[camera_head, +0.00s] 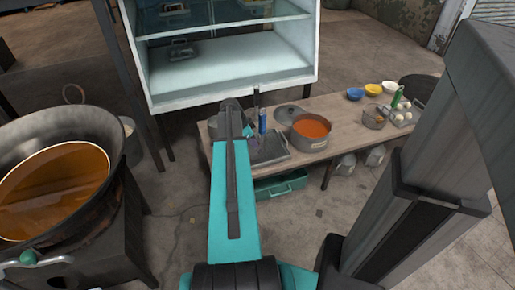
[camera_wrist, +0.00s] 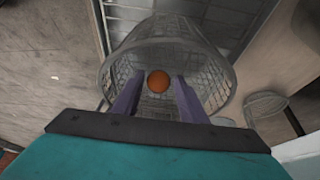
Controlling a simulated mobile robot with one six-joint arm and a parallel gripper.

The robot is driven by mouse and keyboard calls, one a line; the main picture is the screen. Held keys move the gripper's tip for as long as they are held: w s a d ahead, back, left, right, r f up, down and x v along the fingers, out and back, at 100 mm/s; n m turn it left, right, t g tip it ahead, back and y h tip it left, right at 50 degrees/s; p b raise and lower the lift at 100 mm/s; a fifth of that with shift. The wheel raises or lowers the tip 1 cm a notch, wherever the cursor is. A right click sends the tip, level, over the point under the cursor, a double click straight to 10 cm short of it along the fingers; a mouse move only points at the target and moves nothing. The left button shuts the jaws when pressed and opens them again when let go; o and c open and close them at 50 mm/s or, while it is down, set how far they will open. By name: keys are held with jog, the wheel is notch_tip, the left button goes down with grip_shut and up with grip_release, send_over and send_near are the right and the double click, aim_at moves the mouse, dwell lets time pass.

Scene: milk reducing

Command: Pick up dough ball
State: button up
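A small round orange-brown dough ball (camera_wrist: 158,81) shows in the wrist view, inside a grey wire-mesh basket (camera_wrist: 215,62). The two purple fingers of my gripper (camera_wrist: 158,83) reach into the basket, spread apart on either side of the ball. A narrow gap shows between the ball and each finger, so my gripper looks open. How deep the ball lies relative to the fingertips is hard to tell. In the head view my turquoise arm hides most of the gripper, and I cannot make out the ball there.
A wooden table (camera_head: 350,140) holds a pot of orange liquid (camera_head: 311,128), a grey metal tray (camera_head: 270,158), and several small bowls. A glass cabinet (camera_head: 225,75) stands behind my arm. A large wok of brown liquid (camera_head: 55,190) is at the left. Another mesh strainer (camera_wrist: 266,104) is right of the basket.

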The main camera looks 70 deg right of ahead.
dwell(0.5)
jog(key=c, duration=0.5)
jog(key=shift+c, duration=0.2)
jog(key=shift+r, duration=0.1)
notch_tip(320, 180, up, 18)
jog(key=p, duration=0.4)
dwell(0.5)
